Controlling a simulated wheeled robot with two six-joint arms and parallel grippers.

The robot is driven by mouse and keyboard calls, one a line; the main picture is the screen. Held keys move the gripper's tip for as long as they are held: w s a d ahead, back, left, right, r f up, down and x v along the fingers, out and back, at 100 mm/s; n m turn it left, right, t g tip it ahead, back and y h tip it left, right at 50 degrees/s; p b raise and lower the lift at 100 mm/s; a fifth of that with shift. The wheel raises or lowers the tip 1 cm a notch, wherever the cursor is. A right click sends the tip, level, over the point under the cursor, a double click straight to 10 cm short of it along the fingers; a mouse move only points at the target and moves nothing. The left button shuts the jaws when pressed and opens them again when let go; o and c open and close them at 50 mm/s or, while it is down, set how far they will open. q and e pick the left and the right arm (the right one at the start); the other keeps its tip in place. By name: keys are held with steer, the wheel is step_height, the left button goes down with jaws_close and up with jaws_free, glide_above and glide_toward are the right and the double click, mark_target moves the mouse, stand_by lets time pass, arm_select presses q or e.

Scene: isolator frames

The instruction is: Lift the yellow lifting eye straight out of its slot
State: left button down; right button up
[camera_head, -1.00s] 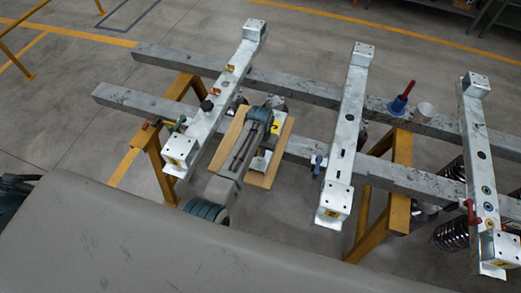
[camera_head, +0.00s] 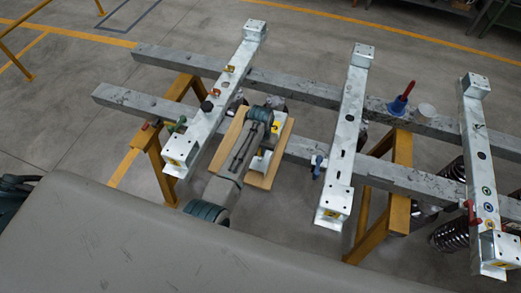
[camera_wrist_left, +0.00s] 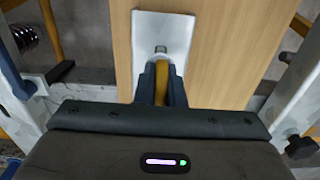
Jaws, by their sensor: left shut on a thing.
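My left gripper (camera_wrist_left: 161,88) is shut on the yellow lifting eye (camera_wrist_left: 161,72), which shows as a narrow yellow strip between its two dark fingers. Below them lies a pale metal plate (camera_wrist_left: 150,24) with a dark slot or hole just beyond the fingertips. The plate rests on a wooden board (camera_wrist_left: 225,45). In the head view my left arm reaches over the board (camera_head: 281,150), and its wrist hides most of the gripper and the grasp. I cannot tell how deep the eye sits in its slot. My right gripper is not in view.
Two long grey rails (camera_head: 225,72) carry several pale metal crossbars (camera_head: 347,130) beside the board. Yellow trestles (camera_head: 398,165) stand below. A grey surface (camera_head: 150,245) fills the front.

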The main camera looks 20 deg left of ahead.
arm_select(q)
steer(key=shift+r, duration=0.4)
stand_by(0.8)
steer(key=shift+r, duration=2.9)
steer(key=shift+f, duration=0.1)
